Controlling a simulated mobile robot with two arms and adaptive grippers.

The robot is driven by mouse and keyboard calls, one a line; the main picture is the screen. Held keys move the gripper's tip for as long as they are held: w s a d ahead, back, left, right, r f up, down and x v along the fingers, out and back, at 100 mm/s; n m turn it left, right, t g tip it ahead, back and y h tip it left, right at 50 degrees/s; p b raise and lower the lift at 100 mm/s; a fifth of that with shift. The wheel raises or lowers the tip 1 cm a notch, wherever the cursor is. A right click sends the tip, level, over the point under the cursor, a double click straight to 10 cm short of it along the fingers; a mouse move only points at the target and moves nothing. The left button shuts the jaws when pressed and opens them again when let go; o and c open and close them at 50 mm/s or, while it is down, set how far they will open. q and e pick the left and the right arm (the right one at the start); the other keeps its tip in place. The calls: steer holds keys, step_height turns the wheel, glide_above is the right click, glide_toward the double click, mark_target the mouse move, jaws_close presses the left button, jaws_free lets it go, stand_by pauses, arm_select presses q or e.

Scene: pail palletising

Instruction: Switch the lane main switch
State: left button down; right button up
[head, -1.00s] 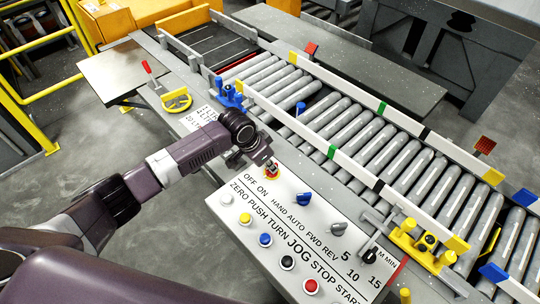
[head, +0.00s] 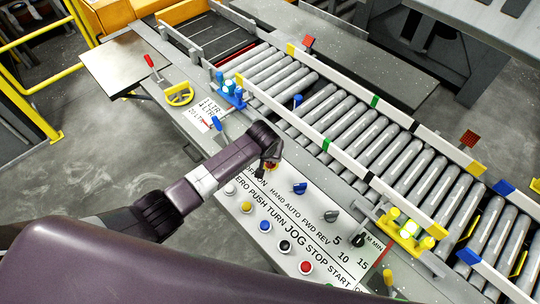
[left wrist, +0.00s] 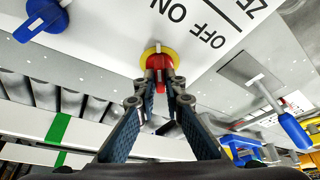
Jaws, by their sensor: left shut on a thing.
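The lane main switch is a red knob (left wrist: 157,62) on a yellow round plate (left wrist: 146,54), beside the printed words OFF and ON on the white control panel (head: 330,262). My left gripper (left wrist: 160,84) is shut on the red knob, with a fingertip on each side of it. In the head view my left gripper (head: 268,170) points down at the panel's upper left corner. The arm and fingers hide most of the knob there, and its exact pointing direction is hard to tell. My right gripper is not in view.
The panel also carries a blue selector (head: 300,188), a grey selector (head: 331,215) and several push buttons. A roller conveyor (head: 350,130) with white side rails runs behind it.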

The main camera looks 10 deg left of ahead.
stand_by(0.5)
arm_select(q)
steer(key=c, duration=2)
jaws_free()
steer(key=v, duration=1.2)
